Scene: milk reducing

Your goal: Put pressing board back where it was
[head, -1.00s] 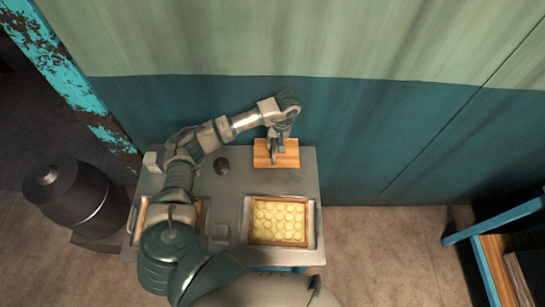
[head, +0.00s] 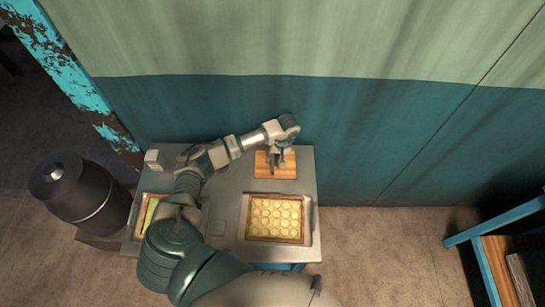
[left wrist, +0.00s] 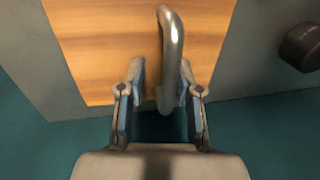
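The pressing board (head: 290,166) is a wooden plate with a curved metal handle. It appears to lie flat at the back right of the grey table in the head view. In the left wrist view the board (left wrist: 100,35) fills the upper middle, and its handle (left wrist: 172,50) stands up from it. My left gripper (head: 281,160) is over the board. In the left wrist view its fingers (left wrist: 161,70) are apart, one on each side of the handle, with a clear gap to the left finger. The right finger is close to the handle; contact cannot be told. My right gripper is out of view.
A tray (head: 313,220) of round yellow pieces stands at the table's front right. Another tray (head: 136,216) at the left is partly behind my arm. A dark round object (left wrist: 303,45) is beside the board. The wall is just behind the table (head: 228,185).

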